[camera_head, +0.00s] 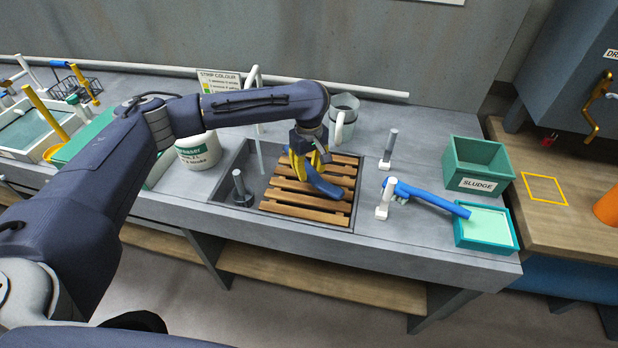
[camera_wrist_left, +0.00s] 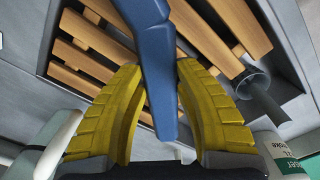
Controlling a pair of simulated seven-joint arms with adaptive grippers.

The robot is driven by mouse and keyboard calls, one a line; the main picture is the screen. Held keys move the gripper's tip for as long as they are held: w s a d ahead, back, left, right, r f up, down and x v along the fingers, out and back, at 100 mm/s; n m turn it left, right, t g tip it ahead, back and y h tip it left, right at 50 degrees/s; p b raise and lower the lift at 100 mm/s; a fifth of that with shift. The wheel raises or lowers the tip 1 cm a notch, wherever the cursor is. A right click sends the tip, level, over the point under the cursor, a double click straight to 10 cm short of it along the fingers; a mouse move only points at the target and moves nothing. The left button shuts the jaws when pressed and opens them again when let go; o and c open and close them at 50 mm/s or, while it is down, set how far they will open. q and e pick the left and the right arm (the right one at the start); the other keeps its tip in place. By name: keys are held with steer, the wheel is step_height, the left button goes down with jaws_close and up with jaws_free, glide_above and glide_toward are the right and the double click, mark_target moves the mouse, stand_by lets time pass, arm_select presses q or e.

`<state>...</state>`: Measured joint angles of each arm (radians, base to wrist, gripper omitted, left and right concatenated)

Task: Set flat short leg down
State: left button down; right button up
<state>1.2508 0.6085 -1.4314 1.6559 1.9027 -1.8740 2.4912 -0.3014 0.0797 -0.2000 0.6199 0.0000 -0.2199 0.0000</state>
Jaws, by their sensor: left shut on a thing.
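The short leg is a dark blue bar (camera_head: 325,184) over the wooden slatted rack (camera_head: 280,206) in the sink. My left gripper (camera_head: 312,166), with yellow fingers, is shut on it. The left wrist view shows the blue leg (camera_wrist_left: 158,75) between both yellow fingers (camera_wrist_left: 160,72), with the slats behind it. The leg looks bent or angled in the head view and slopes down to the right. I cannot tell whether its lower end touches the slats. My right gripper is in no view.
A longer blue piece (camera_head: 432,199) rests at right between a white stand (camera_head: 385,205) and a teal tray (camera_head: 486,248). A green SLUDGE bin (camera_head: 478,185), a grey post (camera_head: 390,146), a jug (camera_head: 343,125) and a white tub (camera_head: 199,151) stand nearby.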

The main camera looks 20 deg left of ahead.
mark_target(309, 169)
arm_select(q)
steer(key=shift+f, duration=1.95)
steer(key=shift+f, duration=0.1)
steer(key=c, duration=1)
jaws_free()
steer(key=shift+c, duration=0.2)
step_height(309, 169, up, 12)
steer(key=shift+r, duration=0.1)
